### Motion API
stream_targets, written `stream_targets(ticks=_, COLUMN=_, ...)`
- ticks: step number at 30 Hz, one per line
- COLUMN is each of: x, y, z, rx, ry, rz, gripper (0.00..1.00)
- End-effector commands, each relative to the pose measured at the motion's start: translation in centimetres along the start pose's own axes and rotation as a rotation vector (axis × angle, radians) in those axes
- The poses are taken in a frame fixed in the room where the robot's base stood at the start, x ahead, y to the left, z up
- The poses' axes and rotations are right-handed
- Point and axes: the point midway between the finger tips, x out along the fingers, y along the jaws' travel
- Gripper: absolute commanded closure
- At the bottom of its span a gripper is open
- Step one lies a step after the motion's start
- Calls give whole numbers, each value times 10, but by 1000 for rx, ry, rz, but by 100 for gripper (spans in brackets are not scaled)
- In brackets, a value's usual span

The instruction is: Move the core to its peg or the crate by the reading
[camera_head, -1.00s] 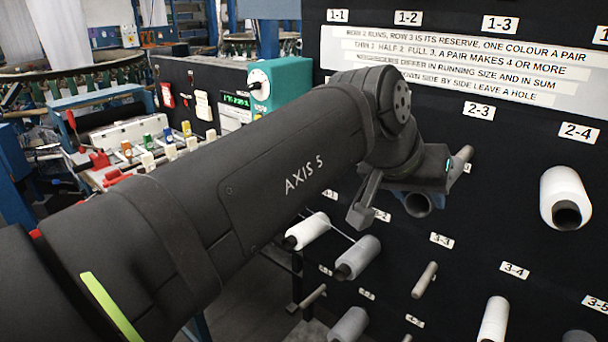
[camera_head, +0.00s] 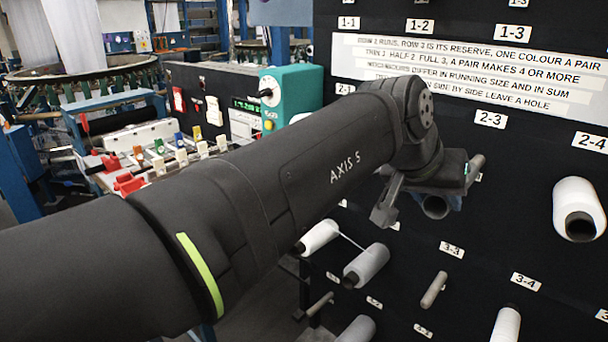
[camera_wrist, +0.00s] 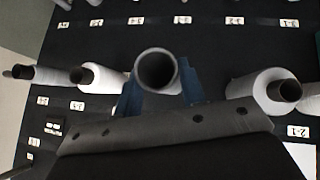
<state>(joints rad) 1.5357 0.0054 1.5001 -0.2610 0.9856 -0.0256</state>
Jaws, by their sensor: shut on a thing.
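My gripper (camera_head: 428,190) is shut on a grey, hollow core (camera_head: 436,207) in front of the dark peg board. In the wrist view the core (camera_wrist: 177,76) shows its round open end between the two blue fingers (camera_wrist: 130,101). No yarn shows on it. A brownish bare cylinder (camera_head: 475,165), seemingly a peg, sticks out just behind my gripper, below label 2-3. Whether the core touches a peg cannot be told. A bare peg (camera_head: 433,290) is below label 3-3. A small green display (camera_head: 245,104) is on the machine panel; its digits are too small to read. I see no crate.
White and grey yarn packages sit on pegs: one (camera_head: 578,200) under 2-4, a grey one (camera_head: 366,265) and a white one (camera_head: 318,237) below my arm. A text sign (camera_head: 470,75) is on the board. A teal box (camera_head: 291,92) with a dial stands behind my arm.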

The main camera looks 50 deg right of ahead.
Motion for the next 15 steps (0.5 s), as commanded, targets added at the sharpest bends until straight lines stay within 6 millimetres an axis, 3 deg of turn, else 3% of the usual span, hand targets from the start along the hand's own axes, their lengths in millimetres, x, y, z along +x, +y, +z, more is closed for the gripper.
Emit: stream_targets(ticks=15, x=12, y=0, z=-13, rx=0, ry=1, rz=0, gripper=100)
